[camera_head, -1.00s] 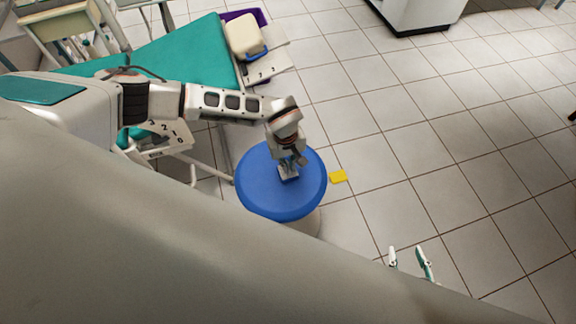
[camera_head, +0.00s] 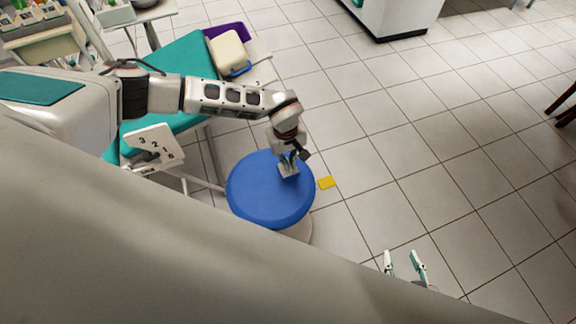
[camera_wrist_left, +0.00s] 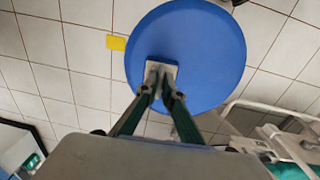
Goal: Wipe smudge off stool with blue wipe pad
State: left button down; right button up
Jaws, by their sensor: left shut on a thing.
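The round blue stool (camera_head: 255,195) stands below my left arm, and its seat also shows in the left wrist view (camera_wrist_left: 205,40). My left gripper (camera_head: 288,160) points down over the far right part of the seat. It is shut on a small pale grey square piece (camera_wrist_left: 170,66), low over or touching the seat; I cannot tell which. This piece looks grey, not blue, and no separate blue wipe pad shows. No smudge can be made out on the visible seat. My right gripper (camera_head: 405,262) is open and empty at the lower right, over the floor.
A yellow square (camera_head: 326,183) lies on the tiled floor right of the stool. A teal dental chair (camera_head: 185,60) is behind my left arm, with a numbered white panel (camera_head: 155,148). A white cabinet (camera_head: 395,18) stands at the back.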

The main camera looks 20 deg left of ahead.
pick_arm(q)
jog(key=shift+r+p, duration=0.65)
jog(key=shift+r, duration=0.65)
pick_arm(e)
jog(key=shift+s+a+r, duration=0.1)
jog(key=shift+s+r, duration=0.15)
jog(key=shift+r, duration=0.65)
jog(key=shift+w+r, duration=0.1)
jog(key=shift+r, duration=0.05)
